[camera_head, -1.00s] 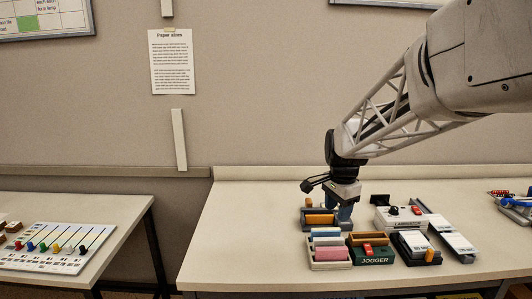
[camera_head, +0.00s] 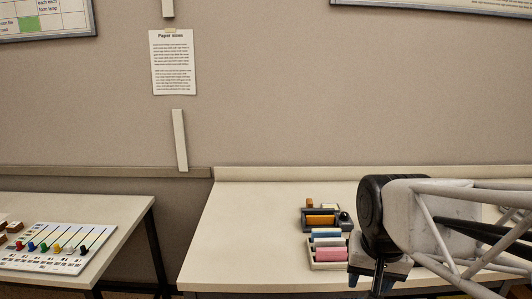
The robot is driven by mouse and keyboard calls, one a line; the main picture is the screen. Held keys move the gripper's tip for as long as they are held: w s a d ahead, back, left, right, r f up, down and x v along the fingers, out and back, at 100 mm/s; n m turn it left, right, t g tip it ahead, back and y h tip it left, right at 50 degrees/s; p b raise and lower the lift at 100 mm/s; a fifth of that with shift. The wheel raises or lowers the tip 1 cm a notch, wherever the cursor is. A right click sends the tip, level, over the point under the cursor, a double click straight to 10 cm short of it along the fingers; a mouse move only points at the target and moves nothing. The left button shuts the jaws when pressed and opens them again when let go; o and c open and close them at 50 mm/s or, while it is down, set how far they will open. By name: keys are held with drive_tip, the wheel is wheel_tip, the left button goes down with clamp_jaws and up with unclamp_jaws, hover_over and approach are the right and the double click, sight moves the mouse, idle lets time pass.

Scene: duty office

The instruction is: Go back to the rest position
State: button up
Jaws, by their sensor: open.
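My gripper (camera_head: 378,277) is at the front of the right table, pointing down near the table's front edge. Its fingers show partly at the bottom, apart from each other, with nothing seen between them. My arm reaches in from the right and hides much of the table's right half. A light tray with pink, white and blue blocks (camera_head: 328,250) stands just left of my gripper. Behind it is a dark tray with an orange roller-like piece (camera_head: 320,220).
The right table (camera_head: 250,230) is bare on its left side and along the back. A separate table (camera_head: 110,213) at the left holds a white board with several coloured knobs (camera_head: 57,247). A paper notice (camera_head: 173,62) hangs on the wall.

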drive_tip(key=s+f+n, duration=0.1)
drive_tip(key=s+n, duration=0.1)
drive_tip(key=s, duration=0.4)
drive_tip(key=shift+f+n, duration=0.3)
drive_tip(key=shift+f, duration=0.1)
drive_tip(key=shift+s+a, duration=0.1)
idle(1.0)
